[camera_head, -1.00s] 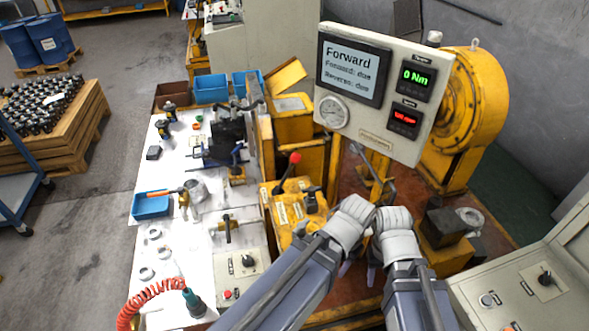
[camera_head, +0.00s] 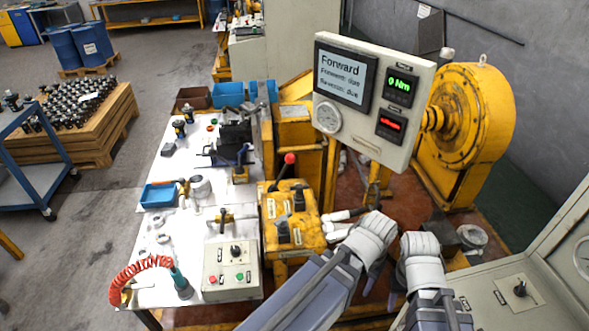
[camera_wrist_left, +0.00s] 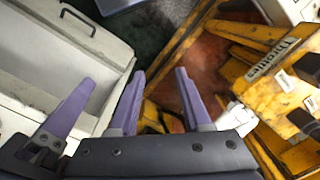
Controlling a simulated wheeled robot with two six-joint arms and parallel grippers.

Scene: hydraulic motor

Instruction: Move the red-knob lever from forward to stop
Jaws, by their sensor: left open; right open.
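The red-knob lever (camera_head: 290,158) stands on the yellow valve block (camera_head: 268,222) in the head view, tilted with its knob up and to the right. The display (camera_head: 342,74) reads "Forward". My left gripper (camera_head: 372,272) is to the right of and below the lever, apart from it. Its fingers hang down, partly hidden by its wrist. It is open and empty in the left wrist view (camera_wrist_left: 140,72), with the yellow block at the right there. My right gripper (camera_head: 395,298) is further right, fingers mostly hidden behind its arm, open.
The instrument panel (camera_head: 415,57) with a gauge and "0 Nm" readout stands behind the grippers. A yellow motor housing (camera_head: 462,130) is behind it. A grey control box (camera_head: 228,268) sits left of the block. A beige cabinet (camera_head: 485,300) is at right. White handles or hoses lie near my left wrist.

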